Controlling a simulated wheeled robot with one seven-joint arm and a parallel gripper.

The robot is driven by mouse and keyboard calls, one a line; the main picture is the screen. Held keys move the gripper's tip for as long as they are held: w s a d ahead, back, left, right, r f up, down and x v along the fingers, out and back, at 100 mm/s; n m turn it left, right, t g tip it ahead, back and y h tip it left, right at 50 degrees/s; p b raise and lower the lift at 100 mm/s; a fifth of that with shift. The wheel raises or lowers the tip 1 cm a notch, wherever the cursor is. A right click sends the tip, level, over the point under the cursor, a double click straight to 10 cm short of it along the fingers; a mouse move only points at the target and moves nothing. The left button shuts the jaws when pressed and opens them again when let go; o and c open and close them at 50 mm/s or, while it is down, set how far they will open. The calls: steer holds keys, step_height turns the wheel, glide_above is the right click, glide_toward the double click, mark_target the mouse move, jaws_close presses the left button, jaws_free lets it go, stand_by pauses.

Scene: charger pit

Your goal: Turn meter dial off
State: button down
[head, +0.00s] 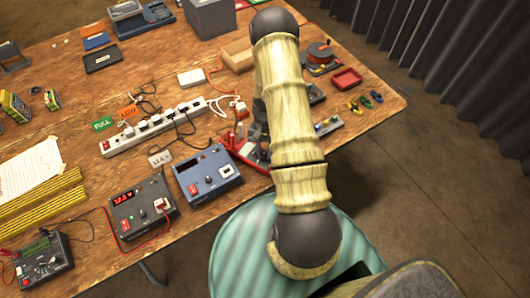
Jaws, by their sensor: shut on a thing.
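The meter (44,262) is a dark box at the lower left of the table, near its front edge. It has a greenish display at the top, a round dial (42,263) with a light pointer in the middle of its face, and red and black leads. The dial's exact setting is too small to read. My arm rises from the lower right and bends at the top, far to the right of the meter. Nothing of mine touches the meter.
A charger with a red lit display (143,208) and a blue-grey charger (208,176) stand right of the meter. A white power strip (152,131) with several plugs lies behind them. Yellow rods (38,205) lie behind the meter. A teal round seat (270,250) stands before the table.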

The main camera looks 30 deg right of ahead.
steer(key=shift+w+a+n+h+b, duration=0.15)
steer(key=shift+n+h+b, duration=0.25)
steer(key=shift+n, duration=1)
steer(key=c, duration=1.2)
jaws_free()
steer(key=shift+r, duration=0.1)
steer(key=b+v, duration=0.2)
steer(key=v, duration=1.5)
steer(key=shift+w+a, duration=0.2)
